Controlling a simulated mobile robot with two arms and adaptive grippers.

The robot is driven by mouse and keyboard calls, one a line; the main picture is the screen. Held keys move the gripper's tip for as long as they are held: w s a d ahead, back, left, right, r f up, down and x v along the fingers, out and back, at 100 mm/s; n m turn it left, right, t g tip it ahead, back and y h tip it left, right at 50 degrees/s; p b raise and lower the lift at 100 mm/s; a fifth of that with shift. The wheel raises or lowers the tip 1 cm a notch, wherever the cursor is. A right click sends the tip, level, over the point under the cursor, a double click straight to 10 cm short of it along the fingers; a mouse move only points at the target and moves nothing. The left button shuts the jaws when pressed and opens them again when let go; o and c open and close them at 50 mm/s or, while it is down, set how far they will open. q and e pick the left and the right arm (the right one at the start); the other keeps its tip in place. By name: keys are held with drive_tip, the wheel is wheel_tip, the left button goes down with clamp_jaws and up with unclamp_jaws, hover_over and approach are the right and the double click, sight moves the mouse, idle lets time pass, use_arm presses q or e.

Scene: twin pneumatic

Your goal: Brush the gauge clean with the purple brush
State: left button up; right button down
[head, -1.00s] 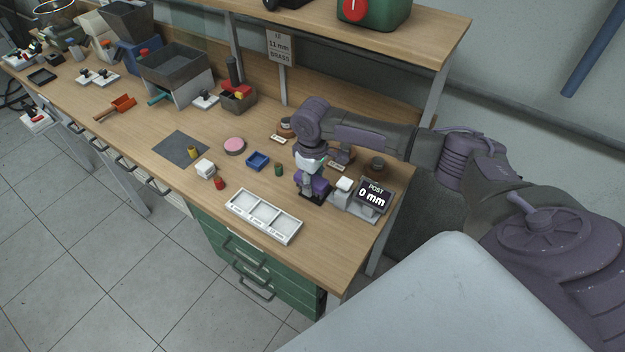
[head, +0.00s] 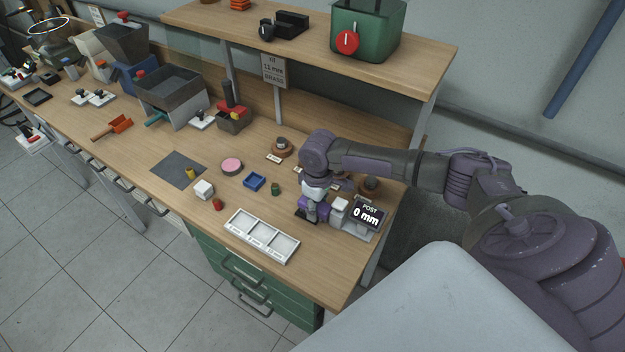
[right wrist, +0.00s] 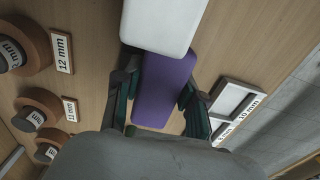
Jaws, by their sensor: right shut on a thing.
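The purple brush (right wrist: 165,90) is between the dark green fingers of my right gripper (right wrist: 160,100) in the right wrist view. In the head view my right gripper (head: 313,208) is low over the right end of the bench, with the purple brush partly hidden behind it. My left gripper is out of view.
A white divided tray (head: 262,236) is at the bench's front edge. Brown round holders with labels stand behind.

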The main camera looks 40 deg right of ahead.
drive_tip(key=shift+s+d+f, duration=0.2)
drive_tip(key=shift+s+f, duration=0.1)
drive_tip(key=shift+s, duration=0.3)
drive_tip(key=shift+w+a+f, duration=0.1)
drive_tip(key=shift+w, duration=0.2)
drive_tip(key=shift+w+a+r, duration=0.25)
drive_tip(key=shift+w+a, duration=0.05)
drive_tip(key=shift+w, duration=0.35)
drive_tip(key=shift+w+a+b, duration=0.15)
drive_tip(key=shift+w+b, duration=0.15)
drive_tip(key=shift+w, duration=0.35)
drive_tip(key=shift+w+a, duration=0.15)
drive_tip(key=shift+r, duration=0.1)
wheel_tip(320, 180, up, 6)
drive_tip(key=p, duration=0.6)
drive_tip(key=shift+w+p, duration=0.1)
drive_tip(key=shift+p, duration=0.2)
